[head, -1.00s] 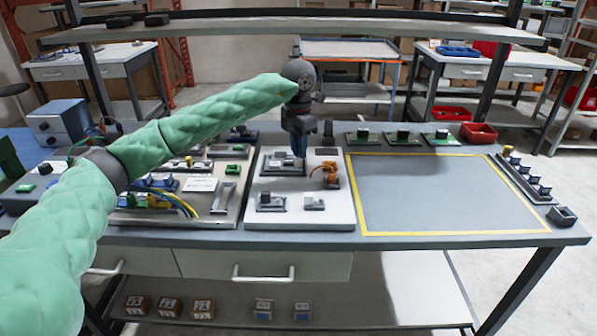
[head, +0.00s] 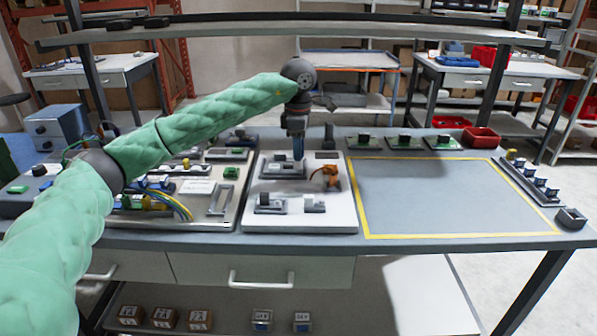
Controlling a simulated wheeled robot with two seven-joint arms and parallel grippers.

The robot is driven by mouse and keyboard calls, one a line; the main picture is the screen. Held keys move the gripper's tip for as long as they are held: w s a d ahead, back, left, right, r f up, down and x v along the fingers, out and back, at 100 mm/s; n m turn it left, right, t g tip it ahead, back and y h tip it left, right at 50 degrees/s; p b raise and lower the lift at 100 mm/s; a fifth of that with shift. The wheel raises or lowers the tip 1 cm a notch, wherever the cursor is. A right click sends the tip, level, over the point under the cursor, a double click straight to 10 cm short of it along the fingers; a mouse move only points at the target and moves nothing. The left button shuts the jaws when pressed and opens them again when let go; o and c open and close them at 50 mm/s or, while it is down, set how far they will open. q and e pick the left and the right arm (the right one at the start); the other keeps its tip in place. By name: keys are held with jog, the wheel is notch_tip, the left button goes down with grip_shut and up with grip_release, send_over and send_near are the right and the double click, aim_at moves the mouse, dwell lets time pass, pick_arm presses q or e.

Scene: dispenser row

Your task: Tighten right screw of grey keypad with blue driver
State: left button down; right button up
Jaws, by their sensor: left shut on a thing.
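My left gripper (head: 297,135) is shut on a blue driver (head: 298,150). The driver points down over the white board (head: 339,207), with its tip at the right part of a grey keypad-like unit (head: 282,171) at the back of the board. I cannot tell whether the tip touches a screw; the screws are too small to make out. My right gripper is not in view.
An orange part (head: 327,178) sits close to the right of the driver. Two small grey units (head: 269,204) (head: 314,204) sit at the board's front. A yellow-taped area (head: 440,195) to the right is empty. A shelf (head: 300,30) spans above the table.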

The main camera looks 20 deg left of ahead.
pick_arm(q)
jog(key=shift+r, duration=0.1)
jog(key=shift+r, duration=0.8)
